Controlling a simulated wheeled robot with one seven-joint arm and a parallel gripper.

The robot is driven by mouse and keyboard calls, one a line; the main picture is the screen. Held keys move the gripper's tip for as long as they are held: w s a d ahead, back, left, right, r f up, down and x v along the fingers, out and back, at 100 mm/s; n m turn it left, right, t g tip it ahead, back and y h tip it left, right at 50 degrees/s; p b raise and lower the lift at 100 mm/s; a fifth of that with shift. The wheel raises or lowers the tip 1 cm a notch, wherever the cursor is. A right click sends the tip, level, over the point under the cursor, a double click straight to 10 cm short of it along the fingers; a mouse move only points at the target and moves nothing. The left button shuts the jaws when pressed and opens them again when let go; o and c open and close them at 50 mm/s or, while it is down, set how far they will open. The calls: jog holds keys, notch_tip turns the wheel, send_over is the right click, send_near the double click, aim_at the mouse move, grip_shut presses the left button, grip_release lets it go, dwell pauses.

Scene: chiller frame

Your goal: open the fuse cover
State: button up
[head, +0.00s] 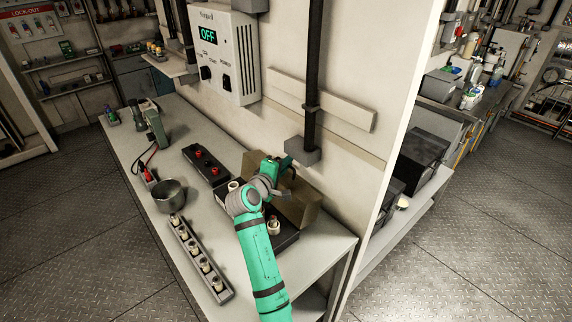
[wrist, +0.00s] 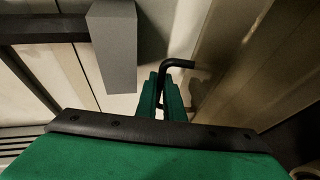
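The fuse cover (head: 297,208) is a brownish, box-like lid. In the head view it stands raised and tilted up at the back of a black fuse base (head: 284,242), partly hidden by my arm. A pale fuse (head: 273,227) shows in the uncovered base. My gripper (head: 286,170) is at the cover's upper edge. In the wrist view its two green fingers (wrist: 162,95) are close together around a thin black bent handle (wrist: 180,63). The brown cover panel (wrist: 235,60) rises just right of the fingers.
A grey box (head: 303,150) with a black conduit (wrist: 35,28) is on the wall close by my gripper. On the bench are a fuse rack (head: 200,259), a metal bowl (head: 169,196) and a black terminal block (head: 206,165). A wall unit (head: 226,55) reads OFF.

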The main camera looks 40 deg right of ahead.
jog(key=shift+w+a, duration=0.15)
grip_shut()
jog(key=shift+r, duration=0.1)
dwell(0.3)
jog(key=shift+w+a, duration=0.25)
jog(key=shift+a, duration=0.2)
jog(key=shift+s+d+f, duration=0.2)
jog(key=shift+s+d, duration=0.1)
jog(key=shift+d, duration=0.2)
jog(key=shift+s, duration=0.1)
jog(key=shift+d, duration=0.1)
